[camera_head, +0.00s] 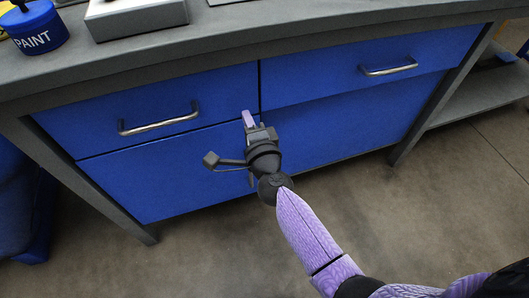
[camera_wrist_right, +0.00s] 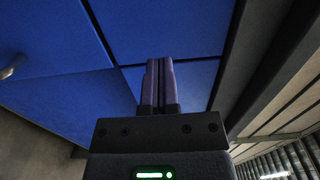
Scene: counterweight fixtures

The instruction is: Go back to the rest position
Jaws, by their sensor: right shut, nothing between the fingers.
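My right gripper (camera_head: 249,119) is in front of the blue workbench (camera_head: 180,178), near the gap between its two drawers. In the right wrist view my right gripper (camera_wrist_right: 158,62) has its two purple fingers together, with nothing between them. The blue drawer fronts lie beyond the fingertips in that view. Whether the fingertips touch the drawer front cannot be told. My left gripper is not in view.
The left drawer has a metal handle (camera_head: 158,119) and the right drawer has another (camera_head: 388,68). A blue paint can (camera_head: 36,30) and a grey box (camera_head: 135,16) stand on the grey worktop (camera_head: 225,40). A low grey shelf (camera_head: 480,95) is at right. The floor in front is clear.

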